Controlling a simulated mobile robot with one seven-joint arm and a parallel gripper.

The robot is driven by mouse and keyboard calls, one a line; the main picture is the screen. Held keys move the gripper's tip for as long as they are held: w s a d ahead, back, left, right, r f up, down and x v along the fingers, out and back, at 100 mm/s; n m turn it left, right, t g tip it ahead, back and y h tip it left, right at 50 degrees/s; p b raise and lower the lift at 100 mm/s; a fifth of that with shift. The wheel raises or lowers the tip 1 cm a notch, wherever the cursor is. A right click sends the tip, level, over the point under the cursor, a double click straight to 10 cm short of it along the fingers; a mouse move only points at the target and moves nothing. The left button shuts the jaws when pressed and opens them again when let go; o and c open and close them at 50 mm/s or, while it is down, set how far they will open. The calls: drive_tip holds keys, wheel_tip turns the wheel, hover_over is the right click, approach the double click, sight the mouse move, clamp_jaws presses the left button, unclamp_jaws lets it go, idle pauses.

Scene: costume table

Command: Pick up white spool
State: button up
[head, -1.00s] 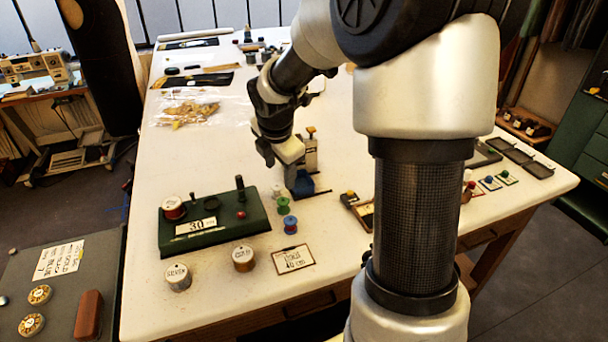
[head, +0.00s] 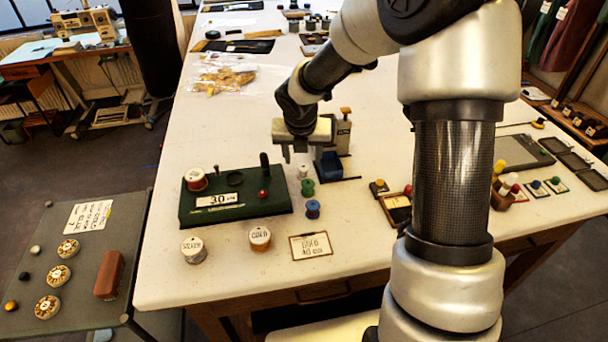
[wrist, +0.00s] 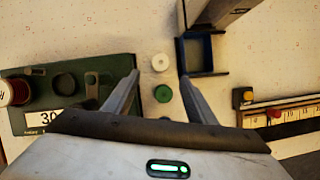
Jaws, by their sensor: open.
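The small white spool (head: 303,171) stands on the white table, just right of the green board. In the wrist view the white spool (wrist: 160,62) appears from above as a round disc with a dark centre hole. My gripper (wrist: 159,76) is open and empty, its two fingers spread left and right of the spool's line. In the head view my gripper (head: 297,153) hangs above and behind the spool, pointing down. A green spool (wrist: 163,94) lies between the fingers in the wrist view, nearer to my palm. A blue spool (head: 313,208) stands in front of the green one.
The green board (head: 240,209) with a red-thread spool and a "30" card lies left. A blue open holder (wrist: 205,55) and a grey upright block stand close to the right finger. Two larger spools (head: 260,238) and a framed card (head: 311,246) are in front.

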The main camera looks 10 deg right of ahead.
sight(303, 168)
drive_tip(key=x, duration=0.5)
drive_tip(key=b+x, duration=0.1)
drive_tip(key=x, duration=0.2)
drive_tip(key=shift+w+d+r, duration=0.1)
drive_tip(key=shift+w+r, duration=0.05)
drive_tip(key=shift+w, duration=0.2)
drive_tip(key=c, duration=1.1)
